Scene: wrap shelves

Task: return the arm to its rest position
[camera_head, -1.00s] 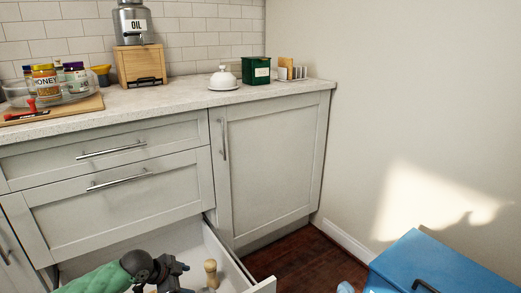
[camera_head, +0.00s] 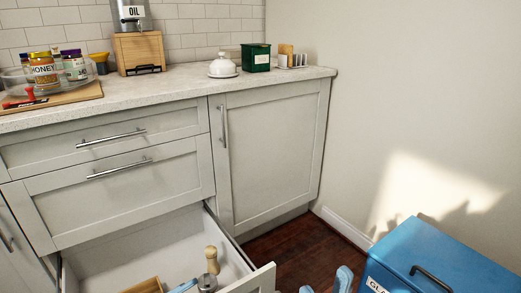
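The drawer juts out in front of the cabinets. A blue box (camera_head: 440,250) with a dark handle stands at lower right. The counter (camera_head: 180,87) holds jars, a wooden box and a green tin.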

